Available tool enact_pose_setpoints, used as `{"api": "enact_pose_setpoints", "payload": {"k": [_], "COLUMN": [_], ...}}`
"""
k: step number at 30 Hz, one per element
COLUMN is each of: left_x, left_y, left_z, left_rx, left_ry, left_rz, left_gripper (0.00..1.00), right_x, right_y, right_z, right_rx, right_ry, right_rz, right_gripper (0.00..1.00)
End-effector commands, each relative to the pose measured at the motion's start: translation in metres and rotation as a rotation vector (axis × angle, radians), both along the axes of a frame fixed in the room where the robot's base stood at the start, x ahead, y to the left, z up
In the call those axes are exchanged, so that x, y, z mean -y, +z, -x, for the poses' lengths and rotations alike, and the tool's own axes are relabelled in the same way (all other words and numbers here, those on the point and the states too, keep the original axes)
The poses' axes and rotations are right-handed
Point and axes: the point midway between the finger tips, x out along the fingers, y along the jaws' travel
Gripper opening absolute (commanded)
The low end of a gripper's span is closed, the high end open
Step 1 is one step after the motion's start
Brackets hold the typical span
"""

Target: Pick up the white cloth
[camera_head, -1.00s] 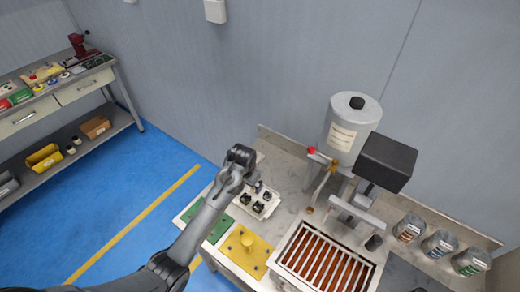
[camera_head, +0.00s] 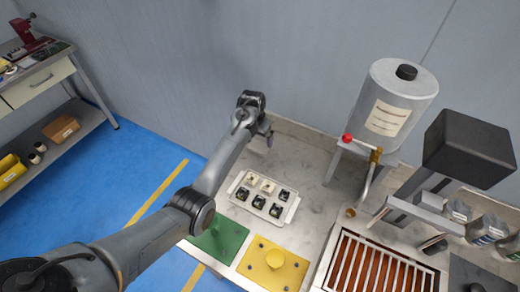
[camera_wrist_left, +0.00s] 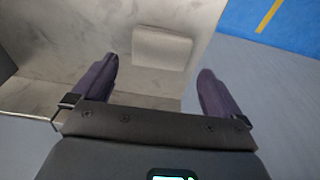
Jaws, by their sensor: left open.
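A folded whitish cloth (camera_wrist_left: 162,48) lies flat on the pale marbled worktop near its edge in the left wrist view. My left gripper (camera_wrist_left: 155,70) is open and empty, with its two dark fingers apart on either side of the cloth's near part in that picture. I cannot tell how high the fingers are above it. My right gripper is not in view.
A white tray (camera_head: 287,212) with several small parts sits in front of the gripper. Green (camera_head: 208,244) and yellow (camera_head: 293,272) plates lie nearer. A grey tank (camera_head: 397,95) with a tap stands to the right, beside slatted orange-brown bin (camera_head: 385,265). The wall is close behind.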

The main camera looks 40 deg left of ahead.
Motion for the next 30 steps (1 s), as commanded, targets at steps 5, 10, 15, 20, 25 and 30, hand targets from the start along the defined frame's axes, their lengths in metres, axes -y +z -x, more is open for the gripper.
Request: {"api": "enact_pose_setpoints", "payload": {"k": [5, 10, 15, 20, 25, 30], "left_x": [0.0, 0.0, 0.001, 0.0, 0.0, 0.0], "left_y": [-0.011, -0.026, -0.048, -0.059, -0.061, -0.061], "left_z": [-0.002, -0.005, -0.011, -0.013, -0.014, -0.014], "left_rx": [0.001, -0.002, -0.001, 0.0, 0.001, 0.001], "left_ry": [0.0, 0.0, -0.001, -0.001, -0.001, -0.001], "left_rz": [0.0, 0.0, 0.0, 0.0, 0.0, 0.0], "left_gripper": [1.0, 1.0, 1.0, 1.0, 1.0, 0.92], "right_x": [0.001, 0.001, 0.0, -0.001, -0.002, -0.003], "right_y": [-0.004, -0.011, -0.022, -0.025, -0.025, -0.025], "right_z": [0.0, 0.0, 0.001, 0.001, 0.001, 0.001], "right_rx": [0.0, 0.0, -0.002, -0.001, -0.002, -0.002], "right_ry": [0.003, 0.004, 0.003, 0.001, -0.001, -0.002], "right_rz": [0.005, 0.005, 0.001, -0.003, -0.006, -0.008], "right_gripper": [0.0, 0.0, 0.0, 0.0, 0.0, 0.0]}}
